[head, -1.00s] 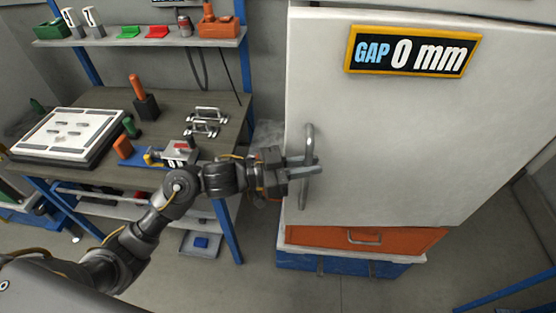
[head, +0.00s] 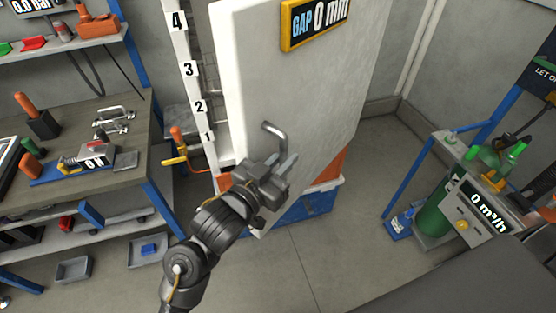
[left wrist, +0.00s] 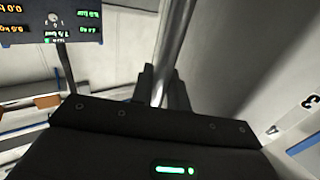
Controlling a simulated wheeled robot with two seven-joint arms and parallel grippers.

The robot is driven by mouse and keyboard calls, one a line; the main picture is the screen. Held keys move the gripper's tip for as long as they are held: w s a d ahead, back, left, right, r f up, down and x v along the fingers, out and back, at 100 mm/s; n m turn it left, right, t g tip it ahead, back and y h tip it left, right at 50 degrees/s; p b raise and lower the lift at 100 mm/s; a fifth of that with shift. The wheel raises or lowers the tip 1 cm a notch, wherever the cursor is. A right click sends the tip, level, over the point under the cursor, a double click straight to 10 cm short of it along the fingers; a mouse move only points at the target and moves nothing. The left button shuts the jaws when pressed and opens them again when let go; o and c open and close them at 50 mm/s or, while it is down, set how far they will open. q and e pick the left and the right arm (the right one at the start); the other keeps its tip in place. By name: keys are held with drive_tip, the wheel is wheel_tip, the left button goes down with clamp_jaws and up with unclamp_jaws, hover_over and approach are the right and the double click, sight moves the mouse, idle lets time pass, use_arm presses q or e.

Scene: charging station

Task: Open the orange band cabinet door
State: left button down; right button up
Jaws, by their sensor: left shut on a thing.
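The white cabinet door (head: 300,90) bears a "GAP 0 mm" sign (head: 315,20). It stands ajar, with its left edge swung out from the cabinet frame. Part of the cabinet inside (head: 203,60) shows left of that edge. My left gripper (head: 286,168) is shut on the metal door handle (head: 273,130) near the door's left edge. In the left wrist view the handle bar (left wrist: 173,50) runs between the two dark fingers. The gripper hides the lower handle. My right gripper is not in view.
A workbench (head: 125,145) with tools stands left. A strip numbered 1 to 4 (head: 188,70) runs up the cabinet's left side. A blue base (head: 305,207) lies under the door. A green cylinder (head: 433,222) and a gauge stand right. The floor (head: 345,230) between is clear.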

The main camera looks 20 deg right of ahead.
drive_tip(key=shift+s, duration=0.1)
use_arm(q)
drive_tip(key=c, duration=1.6)
unclamp_jaws()
drive_tip(key=shift+w, duration=0.1)
drive_tip(key=shift+o, duration=0.8)
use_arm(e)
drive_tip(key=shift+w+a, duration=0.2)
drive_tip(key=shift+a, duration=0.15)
